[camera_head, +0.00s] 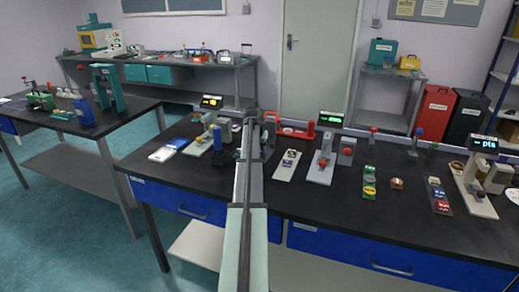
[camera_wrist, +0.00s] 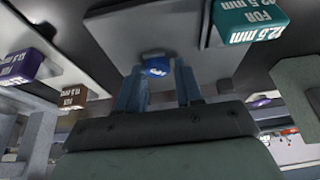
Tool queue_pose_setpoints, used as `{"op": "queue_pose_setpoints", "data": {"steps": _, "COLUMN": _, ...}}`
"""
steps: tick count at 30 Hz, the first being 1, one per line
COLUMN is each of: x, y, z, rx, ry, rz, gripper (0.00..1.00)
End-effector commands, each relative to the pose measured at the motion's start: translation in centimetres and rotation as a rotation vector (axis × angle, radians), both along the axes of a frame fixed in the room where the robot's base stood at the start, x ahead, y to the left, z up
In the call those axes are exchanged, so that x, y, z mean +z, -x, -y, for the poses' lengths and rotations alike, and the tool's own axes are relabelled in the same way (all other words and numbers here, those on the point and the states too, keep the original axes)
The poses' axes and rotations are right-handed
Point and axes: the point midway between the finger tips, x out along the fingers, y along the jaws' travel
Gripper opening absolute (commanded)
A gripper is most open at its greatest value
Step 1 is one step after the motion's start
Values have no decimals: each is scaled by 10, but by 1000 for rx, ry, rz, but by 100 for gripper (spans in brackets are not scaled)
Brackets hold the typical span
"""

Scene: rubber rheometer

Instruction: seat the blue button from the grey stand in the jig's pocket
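In the wrist view a small blue button (camera_wrist: 156,68) with a pale mark shows between the tips of my gripper (camera_wrist: 159,72). The two fingers stand apart, one on each side of it, and the button nearly fills the gap. I cannot tell whether both fingers touch it or whether it rests on something. A light grey plate (camera_wrist: 108,24) lies beyond the fingertips. I cannot tell whether it belongs to the stand or the jig, and I cannot make out the pocket. In the head view my arm hides the gripper and the button.
In the wrist view a teal block (camera_wrist: 250,20) marked 12.5 mm is at upper right, and a brown block (camera_wrist: 72,96) and a purple block (camera_wrist: 22,66) are at left. In the head view instruments crowd the black bench (camera_head: 320,198) on both sides of my arm.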

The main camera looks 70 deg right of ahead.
Motion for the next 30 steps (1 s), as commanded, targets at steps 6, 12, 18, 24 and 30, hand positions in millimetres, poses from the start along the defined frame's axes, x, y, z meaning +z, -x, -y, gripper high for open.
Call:
{"op": "queue_pose_setpoints", "data": {"steps": 6, "x": 16, "y": 5, "z": -10, "rx": -5, "ry": -16, "rz": -11, "gripper": 54}}
{"op": "queue_pose_setpoints", "data": {"steps": 12, "x": 55, "y": 5, "z": -25, "rx": -5, "ry": -12, "rz": -10, "gripper": 54}}
{"op": "queue_pose_setpoints", "data": {"steps": 18, "x": 88, "y": 4, "z": -37, "rx": -5, "ry": -11, "rz": -9, "gripper": 54}}
{"op": "queue_pose_setpoints", "data": {"steps": 24, "x": 108, "y": 4, "z": -45, "rx": -4, "ry": -11, "rz": -10, "gripper": 54}}
{"op": "queue_pose_setpoints", "data": {"steps": 30, "x": 115, "y": 4, "z": -48, "rx": -4, "ry": -10, "rz": -9, "gripper": 54}}
